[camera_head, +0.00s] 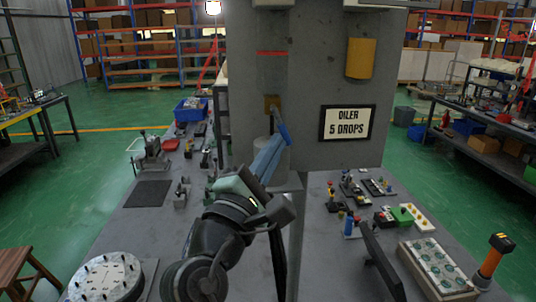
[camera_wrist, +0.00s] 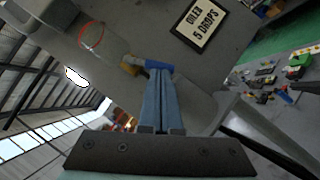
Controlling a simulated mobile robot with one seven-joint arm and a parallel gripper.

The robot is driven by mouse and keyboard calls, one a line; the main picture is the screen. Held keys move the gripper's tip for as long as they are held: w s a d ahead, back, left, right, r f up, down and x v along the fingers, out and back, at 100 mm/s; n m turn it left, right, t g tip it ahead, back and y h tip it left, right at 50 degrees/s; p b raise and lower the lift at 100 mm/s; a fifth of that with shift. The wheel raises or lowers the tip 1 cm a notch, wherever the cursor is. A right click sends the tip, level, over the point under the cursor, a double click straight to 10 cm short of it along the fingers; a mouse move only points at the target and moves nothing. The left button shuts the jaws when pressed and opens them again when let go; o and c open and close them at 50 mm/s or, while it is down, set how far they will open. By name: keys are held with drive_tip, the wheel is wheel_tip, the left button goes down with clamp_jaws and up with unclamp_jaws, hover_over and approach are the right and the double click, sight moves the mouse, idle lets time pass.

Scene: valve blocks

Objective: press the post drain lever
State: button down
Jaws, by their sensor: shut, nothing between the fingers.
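My gripper (camera_head: 275,140) has long blue fingers, shut together and empty, pointing up at the lever. Its tips (camera_wrist: 158,72) are at or very near the lever; I cannot tell if they touch. The fingers partly hide a grey cup (camera_head: 281,172) below the fitting.
A clear tube with a red ring (camera_wrist: 92,35) is above the fitting. A sign reading "OILER 5 DROPS" (camera_head: 347,123) and a yellow cylinder (camera_head: 360,58) are on the post's right. The bench (camera_head: 120,225) carries several small valve parts on both sides.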

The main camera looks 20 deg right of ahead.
drive_tip(key=shift+s+d+r+n+t+y+p, duration=0.3)
drive_tip(key=shift+d+n+t+y+p, duration=0.6)
drive_tip(key=shift+n, duration=1)
drive_tip(key=shift+s+d+r+n+t+y+p, duration=0.15)
drive_tip(key=shift+d+r+n+t+y, duration=0.3)
drive_tip(key=shift+n+t, duration=1.15)
drive_tip(key=shift+s+d+r+n+t+y+p, duration=0.2)
drive_tip(key=shift+d+r+n+t+y+p, duration=0.5)
drive_tip(key=shift+n, duration=1.5)
drive_tip(key=shift+d+f+h, duration=0.2)
drive_tip(key=shift+d+h, duration=0.05)
drive_tip(key=shift+d, duration=0.3)
drive_tip(key=shift+f, duration=0.1)
drive_tip(key=b+v, duration=0.4)
drive_tip(key=v, duration=0.9)
drive_tip(key=shift+b, duration=0.35)
